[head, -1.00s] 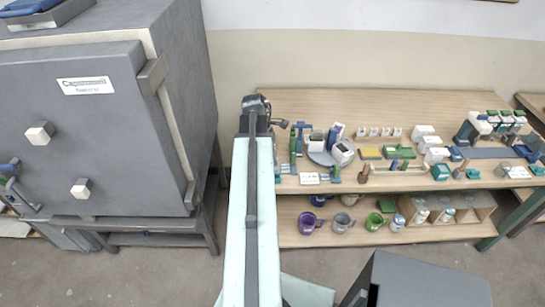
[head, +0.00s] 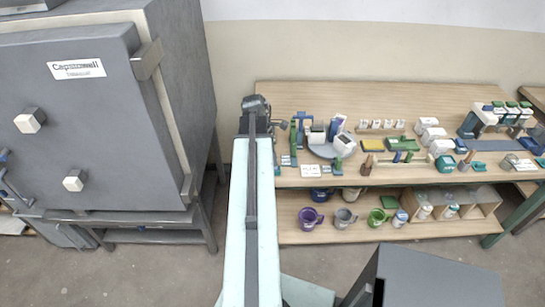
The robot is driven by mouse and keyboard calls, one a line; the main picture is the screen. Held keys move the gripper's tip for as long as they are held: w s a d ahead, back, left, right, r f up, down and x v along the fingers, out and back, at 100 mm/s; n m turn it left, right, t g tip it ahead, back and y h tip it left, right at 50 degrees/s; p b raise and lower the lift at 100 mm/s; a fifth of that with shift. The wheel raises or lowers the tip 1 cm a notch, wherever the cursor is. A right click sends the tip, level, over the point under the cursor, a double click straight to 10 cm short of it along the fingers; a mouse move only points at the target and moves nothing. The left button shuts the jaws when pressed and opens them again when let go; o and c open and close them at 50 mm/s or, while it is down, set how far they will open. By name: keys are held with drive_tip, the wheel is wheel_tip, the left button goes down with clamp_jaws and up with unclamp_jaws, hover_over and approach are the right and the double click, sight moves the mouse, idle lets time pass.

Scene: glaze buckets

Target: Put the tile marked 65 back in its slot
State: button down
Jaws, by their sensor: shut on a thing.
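My arm reaches forward over the left part of the workbench. My gripper (head: 257,110), dark, is at its far end. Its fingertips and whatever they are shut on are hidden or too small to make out. Several small white tiles (head: 382,124) stand in a row at the back of the bench. White tile-like pieces (head: 311,170) also lie near its front edge, right of my arm. The markings are too small to read, so I cannot tell which tile is marked 65 or where its slot is.
A grey kiln (head: 85,120) stands at the left. The wooden bench (head: 310,98) holds a round grey turntable (head: 325,151), a yellow sponge-like block (head: 372,145) and green tools. Mugs, including a purple one (head: 311,219), stand on the shelf below. The bench's back strip is clear.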

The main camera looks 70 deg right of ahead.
drive_tip(key=shift+f+b, duration=0.3)
drive_tip(key=shift+b, duration=0.05)
idle(0.4)
drive_tip(key=c, duration=1.3)
unclamp_jaws()
drive_tip(key=shift+s, duration=0.1)
drive_tip(key=shift+c, duration=0.2)
wheel_tip(320, 180, up, 7)
drive_tip(key=p, duration=0.7)
drive_tip(key=shift+s+r, duration=0.1)
drive_tip(key=shift+r, duration=0.05)
